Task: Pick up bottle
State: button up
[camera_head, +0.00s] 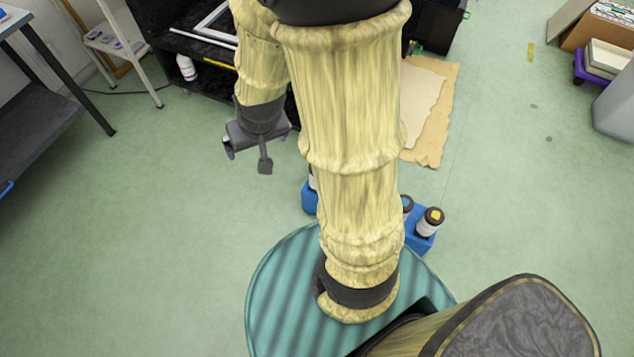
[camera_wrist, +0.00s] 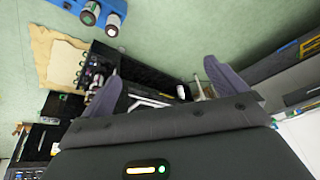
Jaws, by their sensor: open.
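A dark-capped bottle with a yellow top (camera_head: 432,222) stands at a blue crate (camera_head: 424,243) to the right of my arm in the head view. A second bottle (camera_head: 407,204) beside it is mostly hidden by my arm. Two bottles (camera_wrist: 90,13) (camera_wrist: 113,24) at a blue crate (camera_wrist: 62,8) show at the top left of the wrist view. My gripper (camera_head: 247,157) is open and empty, well to the left of the crate and apart from it. Its spread fingers (camera_wrist: 165,87) show in the wrist view. A white bottle (camera_head: 186,67) stands by the black shelf.
The black shelf unit (camera_wrist: 140,82) holds several small items. Brown paper sheets (camera_head: 430,135) lie on the floor behind the crate. A dark table (camera_head: 38,125) and a stepladder (camera_head: 120,45) stand at the left. The green floor is clear at the left and right.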

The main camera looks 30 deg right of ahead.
jog(key=w+d+f+m+t+h+b, duration=0.2)
jog(key=w+d+f+b, duration=0.15)
jog(key=f+b, duration=0.65)
jog(key=w+d+f+m+t+h+b, duration=0.1)
jog(key=w+d+f+m+b, duration=0.25)
jog(key=f, duration=1.05)
jog(key=w+d+f+m+t+h+b, duration=0.15)
jog(key=w+f+b, duration=0.25)
jog(key=f+b, duration=0.65)
jog(key=s+d+f+t+h+b, duration=0.1)
jog(key=d+f+h+b, duration=0.1)
jog(key=f+b, duration=0.5)
jog(key=s+d+f+t+h+b, duration=0.2)
jog(key=f+b, duration=0.5)
jog(key=f, duration=0.5)
jog(key=s+d+f+t+h+b, duration=0.1)
jog(key=d+f+h+b, duration=0.2)
jog(key=f+b, duration=0.4)
notch_tip(320, 180, down, 4)
jog(key=shift+s+d+r+t+h, duration=0.15)
jog(key=shift+s+d+t+h, duration=0.15)
jog(key=shift+d, duration=0.2)
jog(key=shift+w, duration=0.1)
jog(key=b+x, duration=0.6)
jog(key=x, duration=0.6)
